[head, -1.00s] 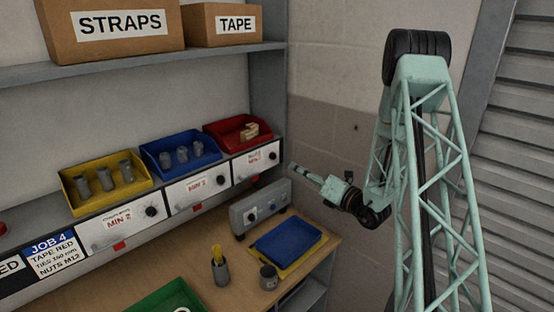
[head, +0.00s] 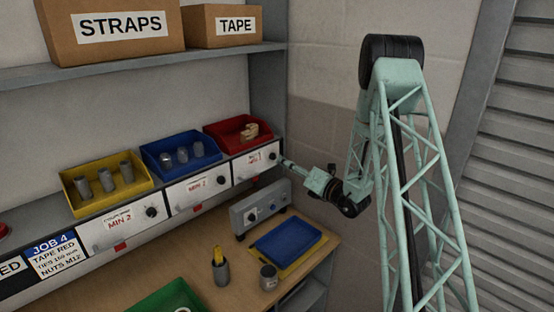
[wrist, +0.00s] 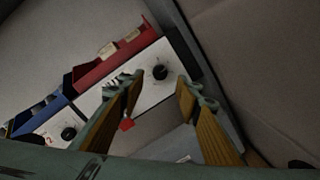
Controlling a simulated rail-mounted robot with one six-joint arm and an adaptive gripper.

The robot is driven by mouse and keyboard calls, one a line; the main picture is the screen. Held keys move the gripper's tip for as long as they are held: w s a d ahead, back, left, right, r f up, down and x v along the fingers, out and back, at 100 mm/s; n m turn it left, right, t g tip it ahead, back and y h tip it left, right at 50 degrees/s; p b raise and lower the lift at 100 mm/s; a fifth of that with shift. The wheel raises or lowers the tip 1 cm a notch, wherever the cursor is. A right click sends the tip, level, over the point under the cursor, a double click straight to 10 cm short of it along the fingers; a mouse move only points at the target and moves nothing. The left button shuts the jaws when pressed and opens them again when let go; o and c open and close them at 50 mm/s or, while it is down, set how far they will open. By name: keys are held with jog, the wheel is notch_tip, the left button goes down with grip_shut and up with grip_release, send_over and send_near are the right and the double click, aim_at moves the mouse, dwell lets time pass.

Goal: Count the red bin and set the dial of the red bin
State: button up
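The red bin (head: 222,128) stands at the right end of the row on the shelf. It holds a few light tan pieces, stacked so that I cannot count them surely. Below it is a white panel (head: 246,168) with a black dial (head: 271,156). In the wrist view the dial (wrist: 160,72) sits ahead of my gripper, between and beyond the fingertips; its exact setting is too small to read. My gripper (wrist: 158,88) is open and empty, with wooden-looking finger pads apart. In the head view my gripper (head: 284,161) is just right of the dial; contact cannot be told.
The blue bin (head: 155,165) and yellow bin (head: 70,192) stand to the left, each with grey cylinders and a dial panel below. A grey box (head: 262,205) with knobs, a blue tray (head: 288,240) and a pen cup (head: 222,272) are on the bench. A wall is on the right.

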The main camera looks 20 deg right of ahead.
aim_at(274, 157)
jog(key=shift+p+x, duration=0.3)
jog(key=shift+x, duration=2.9)
jog(key=shift+c, duration=0.4)
jog(key=c, duration=0.8)
